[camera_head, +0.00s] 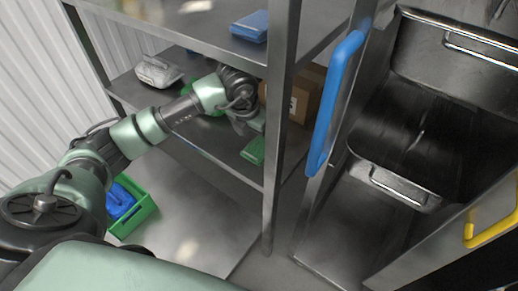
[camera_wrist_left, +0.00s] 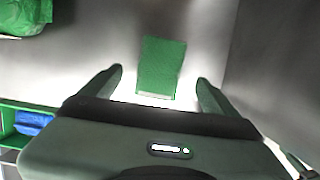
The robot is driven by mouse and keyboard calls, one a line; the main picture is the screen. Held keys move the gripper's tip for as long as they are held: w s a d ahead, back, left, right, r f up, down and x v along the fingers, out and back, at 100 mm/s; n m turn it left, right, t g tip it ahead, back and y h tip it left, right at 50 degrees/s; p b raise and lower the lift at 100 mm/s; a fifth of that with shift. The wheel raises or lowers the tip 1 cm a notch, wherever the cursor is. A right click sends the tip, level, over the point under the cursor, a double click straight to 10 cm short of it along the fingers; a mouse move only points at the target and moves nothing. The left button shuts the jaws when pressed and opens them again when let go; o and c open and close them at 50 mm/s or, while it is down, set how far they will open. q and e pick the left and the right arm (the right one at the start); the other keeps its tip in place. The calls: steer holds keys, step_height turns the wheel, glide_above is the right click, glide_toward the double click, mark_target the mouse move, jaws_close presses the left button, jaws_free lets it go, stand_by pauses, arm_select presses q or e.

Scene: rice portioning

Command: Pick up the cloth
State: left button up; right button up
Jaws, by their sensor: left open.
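A flat green cloth (camera_head: 254,151) lies on the middle shelf, near its front edge and beside the upright post. In the left wrist view the green cloth (camera_wrist_left: 162,66) lies ahead of and between the fingertips, apart from both. My left gripper (camera_head: 252,122) is over the shelf just above the cloth. In the left wrist view my left gripper (camera_wrist_left: 160,76) is open, with nothing between its fingers. A folded blue cloth (camera_head: 250,26) lies on the shelf above. My right gripper is not in view.
A metal post (camera_head: 278,130) stands right of the cloth, with cardboard boxes (camera_head: 304,95) behind it. A white wrapped item (camera_head: 158,71) sits at the shelf's left. A green crate (camera_head: 143,213) holding blue items stands below. A blue handle (camera_head: 333,95) is at right.

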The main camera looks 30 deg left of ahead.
mark_target(259, 147)
arm_select(q)
steer(key=x, duration=0.5)
steer(key=shift+s+b, duration=0.1)
steer(key=shift+b, duration=0.25)
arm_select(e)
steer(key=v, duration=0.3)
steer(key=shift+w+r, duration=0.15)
arm_select(q)
steer(key=shift+c, duration=0.3)
steer(key=c, duration=1.4)
steer(key=shift+r, duration=0.1)
